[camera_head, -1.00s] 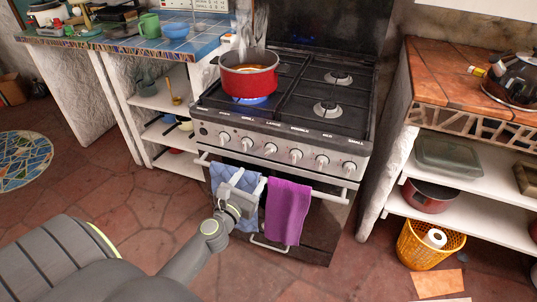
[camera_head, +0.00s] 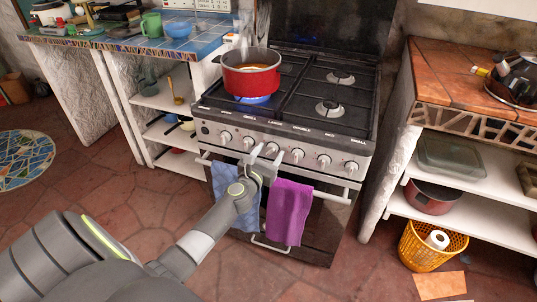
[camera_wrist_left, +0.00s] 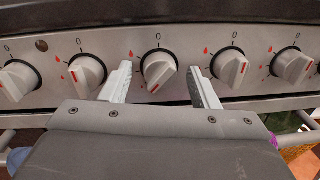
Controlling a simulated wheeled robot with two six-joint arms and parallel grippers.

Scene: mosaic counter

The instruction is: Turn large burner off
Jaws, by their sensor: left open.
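The stove (camera_head: 285,125) has a row of white knobs on its front panel. A blue flame (camera_head: 253,99) burns under the red pot (camera_head: 252,80) on the front left burner. My left gripper (camera_head: 267,155) is at the knob row; in the left wrist view (camera_wrist_left: 160,72) its fingers are open, one on each side of a middle knob (camera_wrist_left: 158,70), with gaps between. That knob's red mark points down and slightly left, away from the 0 above it. Knob labels in the head view are too small to read surely. My right gripper is not in view.
A blue towel (camera_head: 224,180) and a purple towel (camera_head: 289,210) hang on the oven handle (camera_head: 330,198) below the knobs. Neighbouring knobs (camera_wrist_left: 87,73) (camera_wrist_left: 232,68) sit close on both sides of the fingers. Counters stand left and right of the stove.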

